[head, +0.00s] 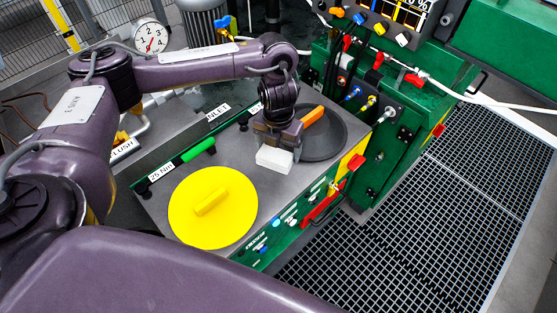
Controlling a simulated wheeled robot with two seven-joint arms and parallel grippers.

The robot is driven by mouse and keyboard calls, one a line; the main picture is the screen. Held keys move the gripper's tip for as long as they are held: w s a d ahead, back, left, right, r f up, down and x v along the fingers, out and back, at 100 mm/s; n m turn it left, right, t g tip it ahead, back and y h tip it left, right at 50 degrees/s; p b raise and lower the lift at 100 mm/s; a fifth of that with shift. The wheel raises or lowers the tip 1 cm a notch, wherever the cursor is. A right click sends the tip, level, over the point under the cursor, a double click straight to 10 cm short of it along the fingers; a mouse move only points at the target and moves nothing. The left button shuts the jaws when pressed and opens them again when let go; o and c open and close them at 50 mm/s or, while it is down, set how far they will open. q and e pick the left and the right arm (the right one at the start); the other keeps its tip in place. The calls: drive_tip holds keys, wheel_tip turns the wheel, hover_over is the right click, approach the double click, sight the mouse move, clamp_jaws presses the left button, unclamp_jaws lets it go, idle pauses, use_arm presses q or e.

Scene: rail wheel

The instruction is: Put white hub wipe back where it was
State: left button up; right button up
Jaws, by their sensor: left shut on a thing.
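The white hub wipe (274,160) is a small white block in the middle of the head view. My left gripper (278,145) is shut on it from above. The wipe is over the grey bench top, at the left front edge of a dark round dish (327,138). I cannot tell whether the wipe touches the surface under it. My right gripper does not show.
A yellow round lid (213,208) with a raised handle lies left of the wipe. An orange bar (313,116) is at the dark dish, close to my gripper. A green bar (198,150) lies near the back edge. Valves and connectors (363,97) crowd the green cabinet at right.

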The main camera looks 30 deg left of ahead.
sight(279, 149)
use_arm(q)
wheel_tip(279, 149, down, 5)
drive_tip(key=shift+r+b, duration=0.15)
drive_tip(key=shift+b, duration=0.6)
drive_tip(key=shift+s+r, duration=0.1)
drive_tip(key=o, duration=0.8)
wheel_tip(279, 149, up, 10)
drive_tip(key=p, duration=0.3)
drive_tip(key=shift+r, duration=0.95)
